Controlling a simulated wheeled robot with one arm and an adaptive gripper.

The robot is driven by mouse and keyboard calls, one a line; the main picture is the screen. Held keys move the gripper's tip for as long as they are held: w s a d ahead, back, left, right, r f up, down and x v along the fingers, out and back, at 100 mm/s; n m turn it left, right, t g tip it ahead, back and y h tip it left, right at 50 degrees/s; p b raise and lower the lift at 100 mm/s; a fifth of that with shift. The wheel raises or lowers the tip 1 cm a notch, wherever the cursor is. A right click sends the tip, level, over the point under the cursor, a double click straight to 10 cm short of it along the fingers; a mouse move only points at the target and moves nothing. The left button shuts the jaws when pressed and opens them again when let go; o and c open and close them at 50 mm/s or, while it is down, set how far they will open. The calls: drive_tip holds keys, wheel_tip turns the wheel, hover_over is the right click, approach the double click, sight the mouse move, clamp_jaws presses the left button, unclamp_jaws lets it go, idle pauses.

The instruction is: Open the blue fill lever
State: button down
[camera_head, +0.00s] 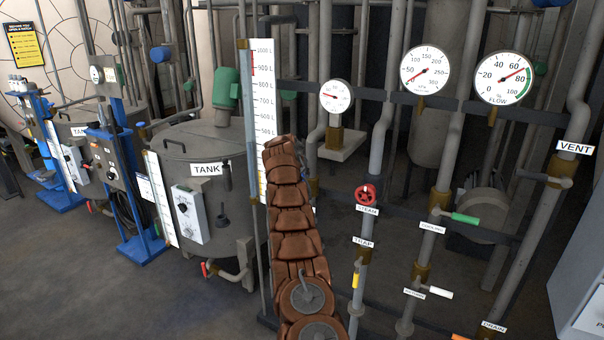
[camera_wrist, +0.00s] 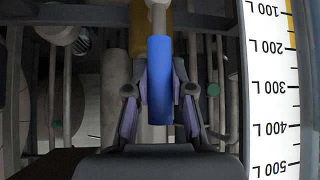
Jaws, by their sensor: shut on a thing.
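The blue fill lever (camera_wrist: 160,75) shows in the wrist view as a blue sleeve on a pale stem, standing upright in the picture. My gripper (camera_wrist: 160,98) is shut on it, with one dark finger with purplish pads on each side. In the head view my brown arm reaches up past the white level scale (camera_head: 264,95). My gripper and the blue lever are hidden there behind the arm. A brass-coloured fitting (camera_wrist: 166,20) shows behind the lever's stem in the wrist view.
The scale stands close on the right in the wrist view (camera_wrist: 267,90). Right of my arm are pipes with a red steam wheel (camera_head: 366,194), a green cooling lever (camera_head: 465,218) and a white lever (camera_head: 441,294). The tank (camera_head: 195,140) is at left. Open floor lies at front left.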

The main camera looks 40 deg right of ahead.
drive_tip(key=shift+w+a, duration=0.1)
drive_tip(key=c, duration=1.2)
unclamp_jaws()
drive_tip(key=shift+f, duration=0.1)
drive_tip(key=shift+o, duration=1.1)
drive_tip(key=shift+r, duration=0.25)
drive_tip(key=shift+v, duration=0.75)
drive_tip(key=v, duration=1)
